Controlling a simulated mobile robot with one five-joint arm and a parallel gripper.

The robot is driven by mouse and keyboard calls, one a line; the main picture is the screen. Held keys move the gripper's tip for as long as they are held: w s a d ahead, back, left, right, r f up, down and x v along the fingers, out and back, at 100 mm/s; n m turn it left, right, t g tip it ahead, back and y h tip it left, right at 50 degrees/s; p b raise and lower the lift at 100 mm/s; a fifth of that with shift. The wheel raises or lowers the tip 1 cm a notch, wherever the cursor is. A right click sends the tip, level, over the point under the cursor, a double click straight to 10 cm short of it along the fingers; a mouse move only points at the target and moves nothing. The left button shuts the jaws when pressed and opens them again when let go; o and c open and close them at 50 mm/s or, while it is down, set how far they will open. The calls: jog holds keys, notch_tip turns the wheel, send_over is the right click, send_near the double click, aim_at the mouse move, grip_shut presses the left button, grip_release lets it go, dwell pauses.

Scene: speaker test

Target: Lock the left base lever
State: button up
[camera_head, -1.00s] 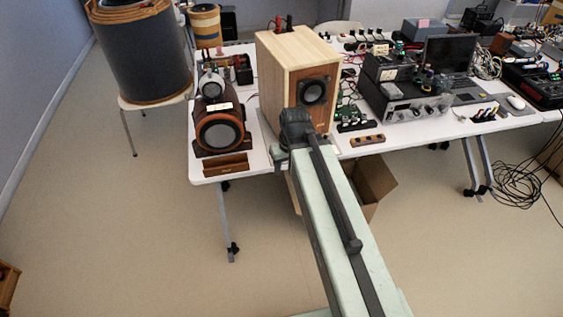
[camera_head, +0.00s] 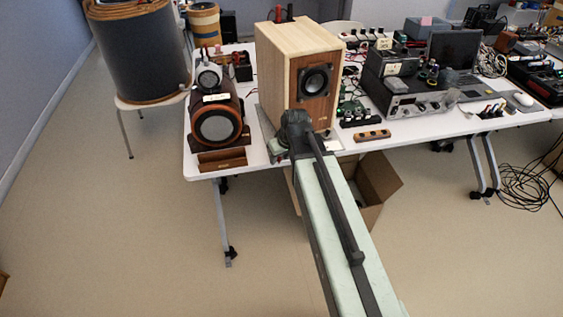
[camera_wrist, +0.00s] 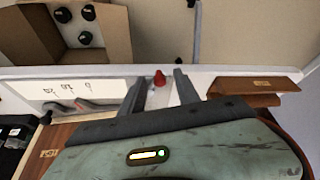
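The wooden speaker (camera_head: 298,62) stands on the white table, its dark cone facing front right. In the wrist view a small red knob (camera_wrist: 159,78), seemingly the tip of a base lever, stands near the table edge. My gripper (camera_wrist: 159,88) is open, with one dark finger on each side of the red knob and visible gaps to it. Farther left a white plate (camera_wrist: 110,90) with black markings carries greyish-pink lever-like parts (camera_wrist: 88,105). In the head view my wrist (camera_head: 297,122) hides the speaker's lower front, and the fingers cannot be made out.
A wooden block (camera_head: 222,160) lies by the table's front edge, left of the speaker, below a round copper-rimmed device (camera_head: 217,125). A small wooden strip (camera_head: 372,135) lies to the right. An open cardboard box (camera_head: 380,190) stands under the table. The floor in front is clear.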

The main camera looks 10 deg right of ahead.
jog(key=shift+r, duration=0.1)
grip_shut()
jog(key=shift+d, duration=0.15)
jog(key=shift+w+a+m+h, duration=0.2)
jog(key=shift+a+m+h, duration=0.35)
jog(key=shift+m, duration=0.55)
jog(key=w+a+m+h, duration=0.1)
jog(key=m, duration=0.4)
jog(key=w+a+m+h, duration=0.1)
jog(key=m, duration=0.1)
jog(key=shift+w+a+m+h, duration=0.35)
jog(key=shift+m, duration=0.05)
jog(key=shift+w+a+m+g+h, duration=0.1)
jog(key=shift+w+m+g+h, duration=0.2)
jog(key=shift+m, duration=0.65)
jog(key=shift+w+a+m+g+h, duration=0.15)
jog(key=shift+w+m+g, duration=0.25)
jog(key=shift+m, duration=0.55)
jog(key=shift+d, duration=0.1)
